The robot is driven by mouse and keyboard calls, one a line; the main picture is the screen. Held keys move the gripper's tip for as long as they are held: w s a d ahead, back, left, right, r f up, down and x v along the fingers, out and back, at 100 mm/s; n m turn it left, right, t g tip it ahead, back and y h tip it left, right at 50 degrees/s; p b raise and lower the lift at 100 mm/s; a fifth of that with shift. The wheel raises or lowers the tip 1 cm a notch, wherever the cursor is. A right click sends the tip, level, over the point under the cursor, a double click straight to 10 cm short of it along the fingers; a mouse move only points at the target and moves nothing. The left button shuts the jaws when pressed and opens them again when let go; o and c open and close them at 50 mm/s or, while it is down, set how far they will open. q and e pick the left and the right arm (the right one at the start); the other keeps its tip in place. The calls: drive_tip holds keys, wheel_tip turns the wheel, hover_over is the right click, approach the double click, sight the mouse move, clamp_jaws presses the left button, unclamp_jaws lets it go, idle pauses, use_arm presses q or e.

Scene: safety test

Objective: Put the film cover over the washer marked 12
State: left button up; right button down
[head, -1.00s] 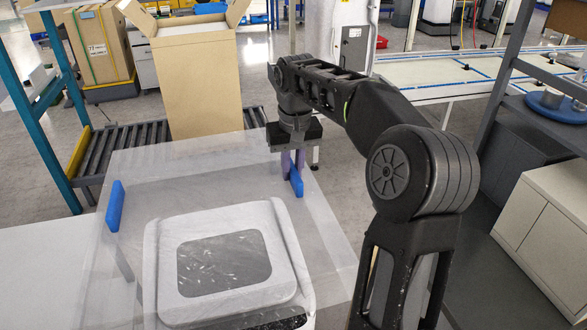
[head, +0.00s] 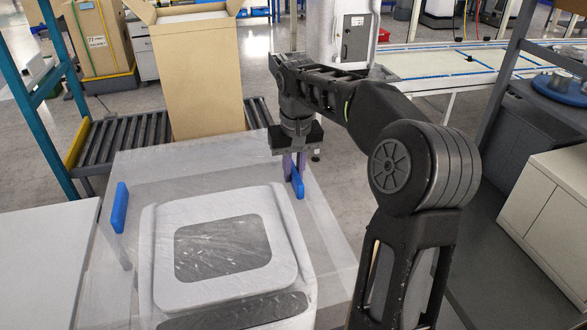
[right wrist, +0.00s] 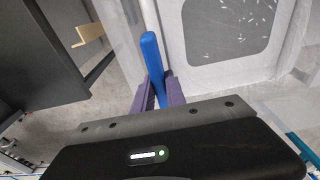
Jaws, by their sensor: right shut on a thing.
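The film cover (head: 128,166) is a clear, wrinkled sheet spread over and around a white washer (head: 180,215) with a dark window, seen through the film. No number shows on the washer. A blue handle (head: 119,207) stands at the film's left side. Another blue handle (head: 299,183) is at its right side. My right gripper (head: 293,166) is shut on this right handle, beyond and right of the washer. In the right wrist view the blue handle (right wrist: 151,60) stands between the purple fingers. My left gripper is not in view.
A tall open carton (head: 198,80) stands beyond the film by a roller conveyor (head: 120,142). A white surface (head: 40,255) lies at left. A blue-legged rack (head: 62,90) is at far left. White cabinets (head: 545,210) and a dark shelf frame stand at right.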

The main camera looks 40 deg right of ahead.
drive_tip(key=shift+f+b, duration=4.45)
drive_tip(key=shift+f, duration=2.25)
drive_tip(key=c, duration=1)
unclamp_jaws()
drive_tip(key=shift+o, duration=0.2)
drive_tip(key=shift+r+p, duration=2.9)
drive_tip(key=shift+r, duration=0.6)
